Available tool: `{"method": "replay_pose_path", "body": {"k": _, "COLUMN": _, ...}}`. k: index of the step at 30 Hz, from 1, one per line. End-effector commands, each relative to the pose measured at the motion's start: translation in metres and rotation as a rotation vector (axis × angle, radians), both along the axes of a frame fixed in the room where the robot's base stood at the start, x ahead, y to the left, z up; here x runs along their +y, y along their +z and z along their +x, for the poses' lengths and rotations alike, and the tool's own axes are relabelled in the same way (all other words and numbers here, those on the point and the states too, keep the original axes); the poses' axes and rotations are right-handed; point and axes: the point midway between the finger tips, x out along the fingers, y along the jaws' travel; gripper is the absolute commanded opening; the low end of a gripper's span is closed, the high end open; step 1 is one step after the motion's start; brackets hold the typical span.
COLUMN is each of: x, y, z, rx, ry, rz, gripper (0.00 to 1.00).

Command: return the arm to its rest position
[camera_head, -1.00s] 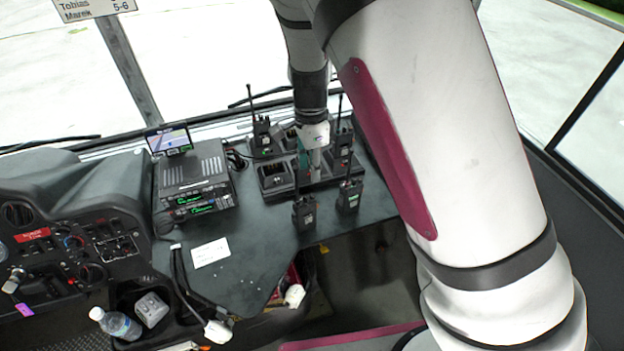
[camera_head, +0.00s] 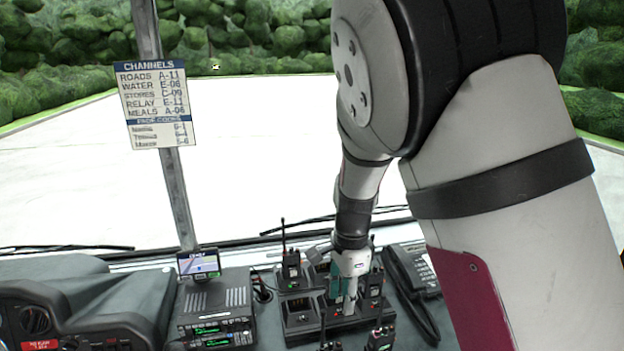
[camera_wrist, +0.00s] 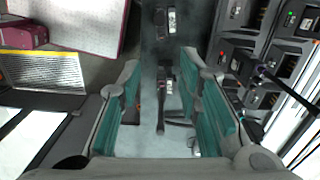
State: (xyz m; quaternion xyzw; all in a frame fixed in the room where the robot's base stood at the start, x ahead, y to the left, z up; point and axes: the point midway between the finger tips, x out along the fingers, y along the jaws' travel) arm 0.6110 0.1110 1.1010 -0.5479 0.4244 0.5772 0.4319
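My arm comes down from the upper right in the head view. My gripper (camera_head: 348,304) hangs low over the dashboard, beside the charger rack (camera_head: 304,333). In the wrist view its two teal-padded fingers (camera_wrist: 168,88) stand well apart, with nothing held between them. A black radio (camera_wrist: 160,90) shows in the gap, below the fingers and apart from them as far as I can tell. The fingertips are partly hidden among the radios in the head view.
Radios stand around the gripper, one at the left (camera_head: 291,268) and one at the right (camera_head: 373,282). A desk phone (camera_head: 412,270) lies right of the rack. A radio console (camera_head: 215,312) with a small screen (camera_head: 199,264) stands left. The windshield post (camera_head: 172,180) carries a channels sign (camera_head: 154,104).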

Motion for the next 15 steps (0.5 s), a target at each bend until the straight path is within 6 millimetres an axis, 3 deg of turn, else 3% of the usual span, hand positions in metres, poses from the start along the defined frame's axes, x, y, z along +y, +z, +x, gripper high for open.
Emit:
{"method": "replay_pose_path", "body": {"k": 6, "x": -0.020, "y": 0.065, "z": -0.025, "rx": -0.082, "ry": 0.220, "rz": 0.102, "gripper": 0.32}}
{"method": "replay_pose_path", "body": {"k": 15, "x": -0.052, "y": 0.138, "z": -0.078, "rx": -0.253, "ry": 0.579, "rz": 0.121, "gripper": 0.32}}
